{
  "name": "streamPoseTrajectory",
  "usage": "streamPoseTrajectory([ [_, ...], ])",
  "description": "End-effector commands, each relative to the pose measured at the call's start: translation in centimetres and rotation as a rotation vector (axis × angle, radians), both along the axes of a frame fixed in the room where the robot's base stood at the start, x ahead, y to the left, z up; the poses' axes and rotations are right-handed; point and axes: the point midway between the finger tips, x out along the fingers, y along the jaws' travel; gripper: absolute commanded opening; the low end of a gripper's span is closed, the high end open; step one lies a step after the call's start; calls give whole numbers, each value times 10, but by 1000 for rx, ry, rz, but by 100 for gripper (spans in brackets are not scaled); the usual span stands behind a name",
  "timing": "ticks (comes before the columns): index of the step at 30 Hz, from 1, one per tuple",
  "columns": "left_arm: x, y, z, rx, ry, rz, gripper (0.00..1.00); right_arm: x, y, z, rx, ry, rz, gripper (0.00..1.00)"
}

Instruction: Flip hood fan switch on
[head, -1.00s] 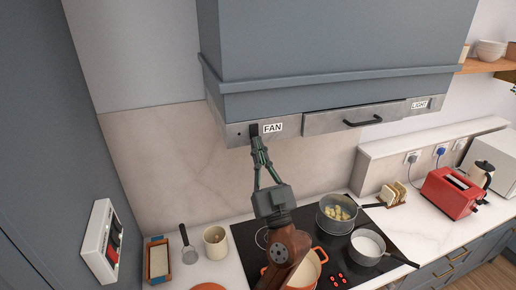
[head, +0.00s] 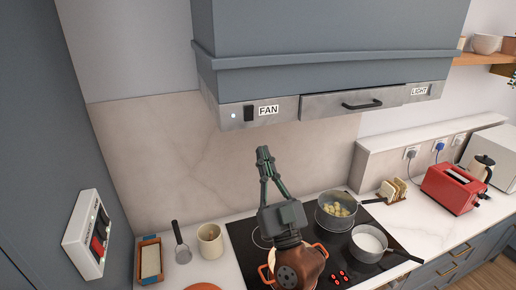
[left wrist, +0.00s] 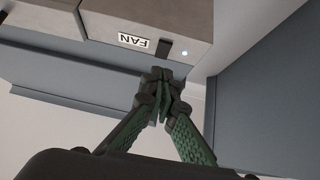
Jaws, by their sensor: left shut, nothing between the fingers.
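The black fan switch (head: 249,113) sits on the grey front strip of the hood (head: 285,108), just left of the FAN label (head: 268,109). A small indicator left of it (head: 233,115) glows white. My left gripper (head: 263,152) is shut and empty, below the switch and apart from it in the head view. In the left wrist view, which is upside down, the switch (left wrist: 164,48), the label (left wrist: 133,40) and the lit indicator (left wrist: 184,53) show beyond my closed fingertips (left wrist: 161,74). My right gripper is not in view.
Below my left arm is a black hob with an orange pot (head: 315,279), a pot of yellowish pieces (head: 336,211) and a pan of white liquid (head: 369,241). A red toaster (head: 451,187) stands at the right. A wall box (head: 88,235) is at the left.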

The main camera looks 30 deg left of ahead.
Motion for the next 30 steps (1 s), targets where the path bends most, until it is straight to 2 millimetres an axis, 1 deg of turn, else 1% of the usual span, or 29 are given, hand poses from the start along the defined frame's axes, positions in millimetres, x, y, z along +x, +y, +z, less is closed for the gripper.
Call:
streamPoseTrajectory([
  [1, -3, -4, -15, -1, 3, 0, 0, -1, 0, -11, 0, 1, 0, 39],
  [3, -9, -11, -24, -2, 1, -1, 0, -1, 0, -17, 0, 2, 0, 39],
  [6, -15, -18, -34, 0, 2, 0, 0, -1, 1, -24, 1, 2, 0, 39],
  [9, -19, -22, -40, 0, 1, 1, 0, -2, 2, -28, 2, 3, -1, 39],
  [13, -21, -25, -42, 0, 0, 1, 0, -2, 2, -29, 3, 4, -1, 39],
  [27, -22, -25, -42, 0, 0, 1, 0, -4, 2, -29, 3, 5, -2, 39],
  [30, -22, -25, -38, 0, -1, 1, 0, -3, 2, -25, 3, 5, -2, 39],
])
